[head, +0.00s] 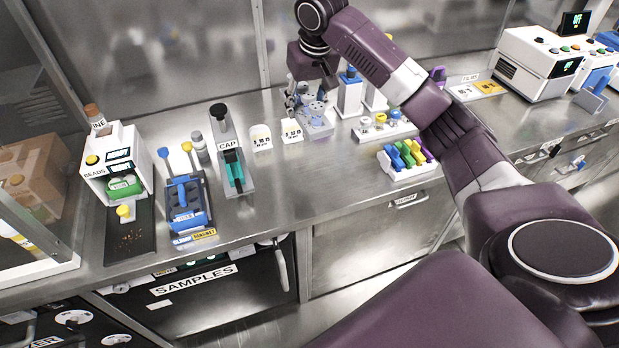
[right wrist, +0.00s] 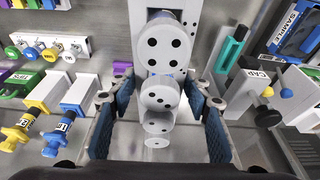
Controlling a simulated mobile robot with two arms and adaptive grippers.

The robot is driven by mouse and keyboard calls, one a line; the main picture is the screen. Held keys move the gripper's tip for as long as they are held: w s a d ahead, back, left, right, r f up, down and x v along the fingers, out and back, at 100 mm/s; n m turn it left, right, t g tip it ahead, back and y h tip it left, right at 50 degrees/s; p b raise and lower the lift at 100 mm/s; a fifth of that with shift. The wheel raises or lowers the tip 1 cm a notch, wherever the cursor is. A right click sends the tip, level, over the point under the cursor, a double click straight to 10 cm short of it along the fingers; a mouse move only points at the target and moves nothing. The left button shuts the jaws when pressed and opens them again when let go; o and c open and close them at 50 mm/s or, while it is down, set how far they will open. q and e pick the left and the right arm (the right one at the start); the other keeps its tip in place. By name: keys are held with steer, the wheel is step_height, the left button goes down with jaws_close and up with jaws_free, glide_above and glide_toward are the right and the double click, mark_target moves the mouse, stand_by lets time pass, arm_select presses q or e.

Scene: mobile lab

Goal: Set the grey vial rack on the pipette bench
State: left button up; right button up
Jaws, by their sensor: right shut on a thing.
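The grey vial rack (head: 318,130) is at the back of the steel bench (head: 300,185), with round grey tops on it. My right gripper (head: 304,98) is shut on it from above. In the right wrist view, the rack's dotted round caps (right wrist: 160,95) show between the blue finger pads of the right gripper (right wrist: 160,125). The rack's base is low, at or just above the bench top; I cannot tell whether it touches. My left gripper is not in view.
White stands with blue tops (head: 350,92) are close right of the rack. A white holder with coloured clips (head: 408,157) is at the front right. Small labelled cards (head: 291,131) and the CAP device (head: 231,155) are to the left. Bare steel lies in front of the rack.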

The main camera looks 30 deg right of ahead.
mark_target(309, 175)
steer(key=shift+s+f, duration=0.6)
steer(key=shift+s, duration=0.25)
step_height(309, 175, down, 20)
steer(key=shift+p, duration=1.1)
steer(key=shift+f+m, duration=0.15)
steer(key=shift+m, duration=0.15)
steer(key=o, duration=1.4)
steer(key=shift+o, duration=0.2)
steer(key=v, duration=1.2)
steer(key=shift+b, duration=0.4)
steer(key=shift+a, duration=0.1)
